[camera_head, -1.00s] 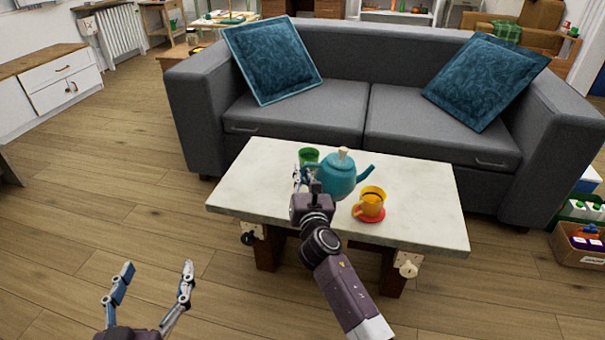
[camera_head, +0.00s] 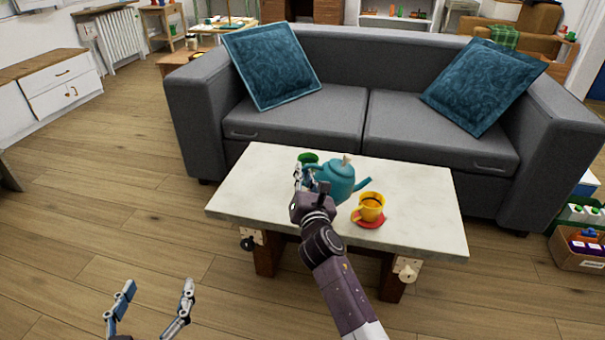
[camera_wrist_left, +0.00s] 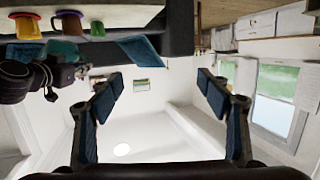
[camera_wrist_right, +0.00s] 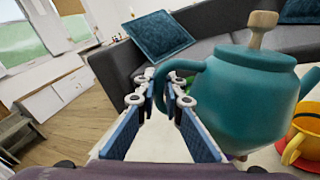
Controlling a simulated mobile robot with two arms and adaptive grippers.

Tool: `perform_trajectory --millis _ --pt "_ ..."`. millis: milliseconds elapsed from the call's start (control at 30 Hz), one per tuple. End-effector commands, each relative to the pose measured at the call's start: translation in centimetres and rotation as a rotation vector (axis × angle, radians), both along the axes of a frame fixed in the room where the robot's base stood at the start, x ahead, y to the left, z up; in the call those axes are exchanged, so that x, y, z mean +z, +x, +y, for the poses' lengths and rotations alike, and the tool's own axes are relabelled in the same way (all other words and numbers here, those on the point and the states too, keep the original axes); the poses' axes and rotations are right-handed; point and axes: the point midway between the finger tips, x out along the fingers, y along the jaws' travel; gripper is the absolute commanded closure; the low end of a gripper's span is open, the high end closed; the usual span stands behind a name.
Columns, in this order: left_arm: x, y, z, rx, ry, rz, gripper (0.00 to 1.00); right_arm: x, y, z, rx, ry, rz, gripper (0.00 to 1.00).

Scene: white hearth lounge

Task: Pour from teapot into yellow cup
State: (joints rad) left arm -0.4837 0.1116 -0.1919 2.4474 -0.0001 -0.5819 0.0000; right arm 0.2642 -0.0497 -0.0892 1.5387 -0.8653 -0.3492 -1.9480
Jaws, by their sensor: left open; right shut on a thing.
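The teal teapot (camera_head: 338,182) with a wooden knob is at the middle of the white table. It tilts slightly, spout toward the yellow cup (camera_head: 373,205), which stands upright on a red saucer (camera_head: 369,222). The spout tip is just left of and behind the cup; I see no liquid stream. My right gripper (camera_head: 303,181) is shut on the teapot's handle; the right wrist view shows the handle (camera_wrist_right: 160,82) between its fingers. Whether the teapot's base clears the table is hidden by my arm. My left gripper (camera_head: 157,288) is open and empty, low at the left, away from the table.
A green cup (camera_head: 308,158) stands behind the handle. The white table (camera_head: 420,205) has free room at its right and left. A grey sofa (camera_head: 310,110) with blue cushions is close behind. A box of items (camera_head: 580,247) sits on the floor at the right.

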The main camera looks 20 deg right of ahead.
Motion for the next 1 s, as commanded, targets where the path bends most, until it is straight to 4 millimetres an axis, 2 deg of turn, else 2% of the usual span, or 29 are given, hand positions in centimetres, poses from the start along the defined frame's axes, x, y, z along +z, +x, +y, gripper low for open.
perform_trajectory --millis 33,733,1000 --pt "0.0 0.0 0.0 0.001 0.001 0.005 0.3 0.7 0.1 0.0 0.002 0.001 -0.011 1.0" --pt "-1.9 -0.8 0.4 0.005 0.021 0.091 0.3 1.4 0.0 -0.4 0.003 0.079 -0.024 1.0" --pt "-4.2 -2.0 1.0 0.011 0.048 0.197 0.3 1.6 0.0 -0.5 0.003 0.105 -0.028 1.0"
